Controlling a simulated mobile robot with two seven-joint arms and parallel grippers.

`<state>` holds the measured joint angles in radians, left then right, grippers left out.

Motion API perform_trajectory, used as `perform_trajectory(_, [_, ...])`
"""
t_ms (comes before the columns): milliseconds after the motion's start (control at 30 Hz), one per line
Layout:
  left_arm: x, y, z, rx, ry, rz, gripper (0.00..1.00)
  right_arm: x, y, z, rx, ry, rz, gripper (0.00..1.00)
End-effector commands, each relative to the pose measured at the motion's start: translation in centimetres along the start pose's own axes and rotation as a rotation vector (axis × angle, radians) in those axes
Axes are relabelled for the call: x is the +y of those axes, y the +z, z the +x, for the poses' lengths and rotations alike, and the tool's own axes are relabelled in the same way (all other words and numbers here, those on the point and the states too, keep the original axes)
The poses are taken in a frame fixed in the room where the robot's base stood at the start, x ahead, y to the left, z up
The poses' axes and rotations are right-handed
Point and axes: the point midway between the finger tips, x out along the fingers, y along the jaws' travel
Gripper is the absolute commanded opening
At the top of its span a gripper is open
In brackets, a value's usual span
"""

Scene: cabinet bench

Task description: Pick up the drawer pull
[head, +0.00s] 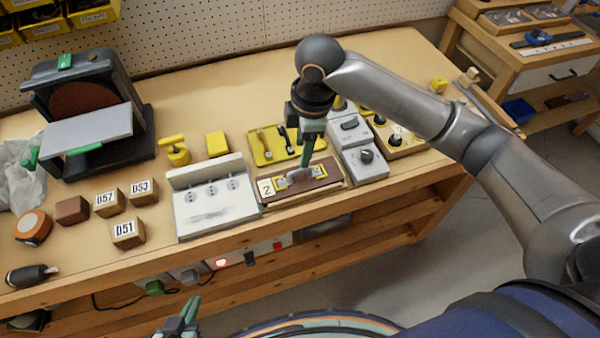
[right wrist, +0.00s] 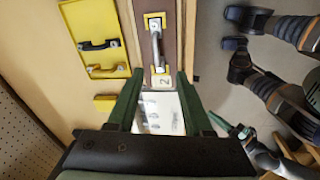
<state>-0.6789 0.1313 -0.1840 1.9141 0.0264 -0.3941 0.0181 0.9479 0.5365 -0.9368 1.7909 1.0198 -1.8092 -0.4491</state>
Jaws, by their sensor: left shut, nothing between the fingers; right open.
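A grey drawer pull (right wrist: 156,48) lies on a brown board marked "2" (right wrist: 170,15), within a yellow outline. In the head view the pull (head: 298,175) is partly hidden by my right gripper (head: 306,168), which points down over the board (head: 328,172). In the right wrist view my right gripper (right wrist: 160,80) is open and empty. The pull shows just beyond its fingertips, roughly in line with the gap between them. My left gripper (head: 184,317) is shut and empty at the bottom edge of the head view, away from the bench.
A yellow tray (head: 262,156) with a black handle and a yellow one lies behind the board. A white panel (head: 215,212) stands left of it, grey switch boxes (head: 362,163) right. Labelled wooden blocks (head: 128,232) and a sander (head: 90,115) are further left.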

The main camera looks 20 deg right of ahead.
Motion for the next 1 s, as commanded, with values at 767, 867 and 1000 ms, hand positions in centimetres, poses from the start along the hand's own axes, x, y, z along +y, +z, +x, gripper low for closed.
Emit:
perform_trajectory(767, [0.0, 0.3, 0.3, 0.000, 0.000, 0.000, 0.00, 1.6, 2.5, 4.8, -0.073, -0.011, -0.033, 0.51])
perform_trajectory(867, [0.0, 0.2, 0.2, 0.000, 0.000, 0.000, 0.00, 1.4, 2.6, 5.8, -0.074, -0.011, -0.033, 0.51])
perform_trajectory(1000, [0.0, 0.2, 0.2, 0.000, 0.000, 0.000, 0.00, 1.0, 2.8, 8.0, -0.074, -0.013, -0.033, 0.51])
